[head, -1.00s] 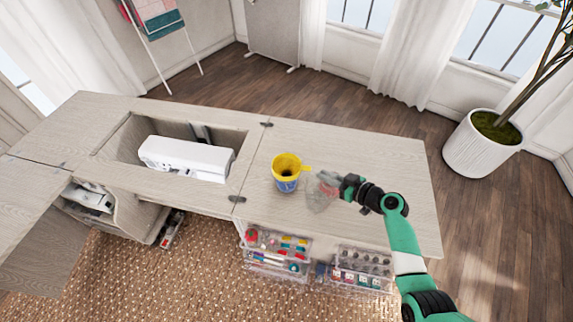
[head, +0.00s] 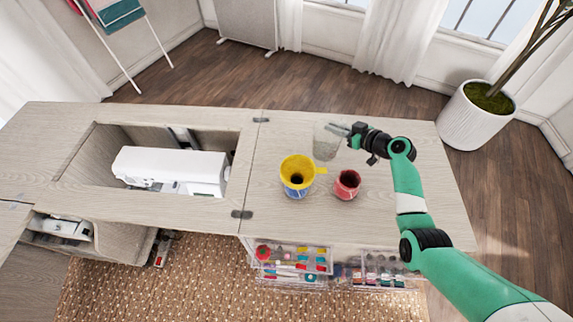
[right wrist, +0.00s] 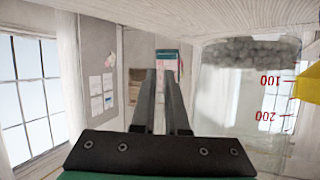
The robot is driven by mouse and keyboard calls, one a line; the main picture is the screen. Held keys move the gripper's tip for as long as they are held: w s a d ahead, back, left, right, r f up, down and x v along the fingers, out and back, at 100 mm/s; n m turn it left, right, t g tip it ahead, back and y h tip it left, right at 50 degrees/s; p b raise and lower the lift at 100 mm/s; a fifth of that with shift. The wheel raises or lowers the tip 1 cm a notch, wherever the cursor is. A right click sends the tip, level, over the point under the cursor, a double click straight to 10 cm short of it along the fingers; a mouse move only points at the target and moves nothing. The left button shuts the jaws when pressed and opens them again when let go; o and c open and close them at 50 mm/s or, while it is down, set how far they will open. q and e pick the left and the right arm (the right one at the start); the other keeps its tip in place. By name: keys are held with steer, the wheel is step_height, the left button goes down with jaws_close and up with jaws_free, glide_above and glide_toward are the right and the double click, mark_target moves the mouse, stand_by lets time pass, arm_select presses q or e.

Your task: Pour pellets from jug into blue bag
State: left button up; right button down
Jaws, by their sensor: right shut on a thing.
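The clear jug (head: 326,141) is upright towards the back of the right tabletop. In the right wrist view the table is at the top, and the jug (right wrist: 247,90) shows grey pellets (right wrist: 252,50) in its base and red marks on its wall. My right gripper (head: 347,130) is shut on the jug from the right; the wrist view shows its fingers (right wrist: 163,90) beside the jug, the grip point unclear. I cannot tell if the jug touches the table. The blue bag (head: 297,191) stands nearer the front, with a yellow funnel (head: 297,165) in its top. My left gripper is not in view.
A red pot (head: 347,184) stands right of the blue bag. A white sewing machine (head: 172,170) sits in the cabinet well at left. Clear drawers (head: 293,260) hang below the front edge. The tabletop right of the red pot is bare.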

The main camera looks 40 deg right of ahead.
steer(key=shift+s+f, duration=0.25)
steer(key=shift+f, duration=0.4)
steer(key=shift+w+r, duration=0.2)
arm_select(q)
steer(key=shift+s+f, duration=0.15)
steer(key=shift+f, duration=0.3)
arm_select(e)
steer(key=shift+s, duration=0.1)
steer(key=shift+s, duration=0.1)
